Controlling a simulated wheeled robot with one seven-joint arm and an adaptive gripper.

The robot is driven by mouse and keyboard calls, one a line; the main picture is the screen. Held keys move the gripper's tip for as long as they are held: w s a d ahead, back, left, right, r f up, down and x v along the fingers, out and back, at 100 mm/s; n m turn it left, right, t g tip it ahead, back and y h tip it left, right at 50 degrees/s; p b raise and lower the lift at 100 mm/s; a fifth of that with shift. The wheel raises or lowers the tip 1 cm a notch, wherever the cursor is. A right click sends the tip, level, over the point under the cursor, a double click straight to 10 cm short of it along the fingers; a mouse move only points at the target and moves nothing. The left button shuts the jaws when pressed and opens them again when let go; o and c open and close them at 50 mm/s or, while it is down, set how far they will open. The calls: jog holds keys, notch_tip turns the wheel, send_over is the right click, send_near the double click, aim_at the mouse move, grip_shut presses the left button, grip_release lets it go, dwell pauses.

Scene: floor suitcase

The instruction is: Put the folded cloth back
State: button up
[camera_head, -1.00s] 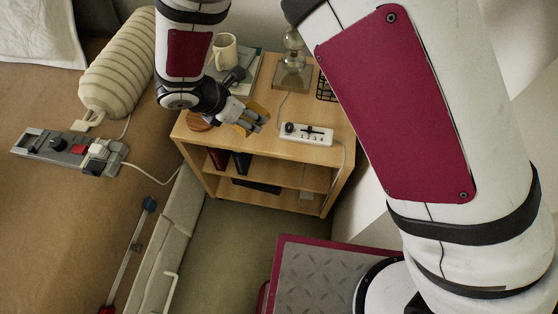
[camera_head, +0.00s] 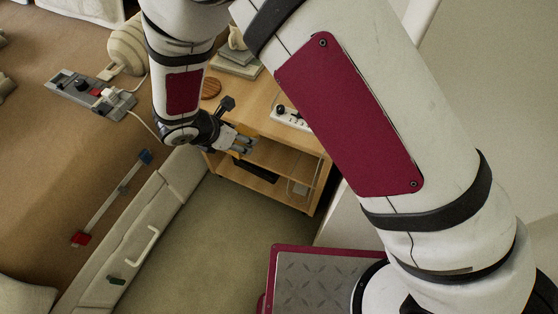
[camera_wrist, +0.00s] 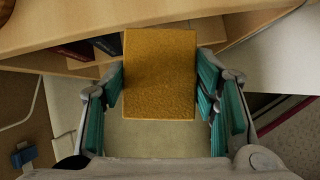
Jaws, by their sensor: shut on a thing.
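The folded cloth (camera_wrist: 160,75) is a mustard-yellow rectangle and fills the middle of the wrist view. My gripper (camera_wrist: 160,92) is shut on it, with teal finger pads at its left and right sides. In the head view my gripper (camera_head: 242,145) is by the front of the wooden cabinet (camera_head: 264,100), near its top edge. The cloth is mostly hidden there by my fingers. In the wrist view the cloth is in front of the cabinet's edge, with floor below it.
The cabinet's top bears a round wooden coaster (camera_head: 210,88), books (camera_head: 237,64) and a white power strip (camera_head: 290,118). A beige padded side with a handle (camera_head: 140,246) runs at left, beside a brown surface holding a grey control panel (camera_head: 90,95). Greenish floor (camera_head: 215,230) is clear.

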jog(key=s+d+f+n+b, duration=0.1)
jog(key=s+f+b, duration=0.1)
jog(key=f, duration=0.6)
jog(key=s+d+f+n+y+b, duration=0.1)
jog(key=d+f+b, duration=0.1)
jog(key=f, duration=0.7)
jog(key=s+d+f+b, duration=0.1)
jog(key=s+f+b, duration=0.15)
jog(key=f, duration=0.55)
jog(key=w+d, duration=0.1)
jog(key=w, duration=0.3)
jog(key=w+d+b, duration=0.1)
jog(key=w, duration=0.3)
jog(key=w+d+b, duration=0.1)
jog(key=w+d, duration=0.1)
jog(key=w, duration=0.3)
jog(key=shift+w, duration=0.1)
jog(key=w, duration=0.1)
jog(key=w+d+b, duration=0.1)
jog(key=w, duration=0.1)
jog(key=shift+w+d, duration=0.15)
jog(key=shift+w, duration=0.05)
jog(key=shift+b+x, duration=0.5)
jog(key=shift+x, duration=0.35)
